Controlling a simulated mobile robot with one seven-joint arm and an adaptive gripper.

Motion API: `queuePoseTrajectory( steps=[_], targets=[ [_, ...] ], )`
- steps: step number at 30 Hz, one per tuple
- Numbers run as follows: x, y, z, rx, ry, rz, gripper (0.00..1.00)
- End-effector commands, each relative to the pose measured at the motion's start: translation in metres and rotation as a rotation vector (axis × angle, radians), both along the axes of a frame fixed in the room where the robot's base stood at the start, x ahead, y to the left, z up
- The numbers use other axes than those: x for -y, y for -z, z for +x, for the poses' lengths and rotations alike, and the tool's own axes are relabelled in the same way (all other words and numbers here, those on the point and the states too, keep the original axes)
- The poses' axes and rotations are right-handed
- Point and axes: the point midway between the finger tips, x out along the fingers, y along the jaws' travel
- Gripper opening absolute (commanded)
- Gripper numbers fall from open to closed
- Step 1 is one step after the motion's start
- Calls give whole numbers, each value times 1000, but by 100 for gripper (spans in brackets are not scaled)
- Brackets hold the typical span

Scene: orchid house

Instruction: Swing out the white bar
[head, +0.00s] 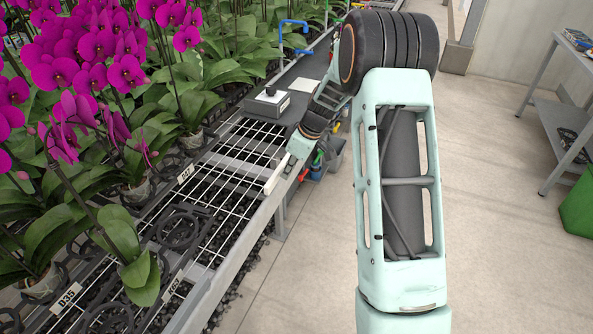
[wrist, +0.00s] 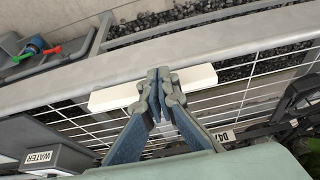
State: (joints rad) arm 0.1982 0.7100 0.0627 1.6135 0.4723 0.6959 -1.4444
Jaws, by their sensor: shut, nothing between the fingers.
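The white bar (wrist: 112,97) lies along the bench's grey edge rail in the wrist view, with both ends showing and its middle hidden behind my fingers. In the head view the bar (head: 276,177) is a short pale strip at the inner side of the rail. My gripper (wrist: 160,78) is shut and empty, its fingertips over the middle of the bar. I cannot tell whether they touch it. In the head view my gripper (head: 294,151) is at the bar's far end, partly hidden by my arm.
The bench rail (head: 243,222) borders a wire mesh top (wrist: 255,95) with black pot holders. Orchids (head: 120,70) crowd the left. A box marked WATER (wrist: 55,157) is close by in the wrist view. The floor (head: 500,230) right of my arm is clear; a green bin (head: 577,208) stands far right.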

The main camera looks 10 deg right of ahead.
Motion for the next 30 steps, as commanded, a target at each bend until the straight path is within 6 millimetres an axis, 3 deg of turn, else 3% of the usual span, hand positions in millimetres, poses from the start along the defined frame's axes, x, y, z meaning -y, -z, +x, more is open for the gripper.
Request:
queuePoseTrajectory(
  steps=[20,30],
  targets=[
    [-8,0,4,0,37,0,0],
    [-30,1,15,2,256,-1,0]
  ],
)
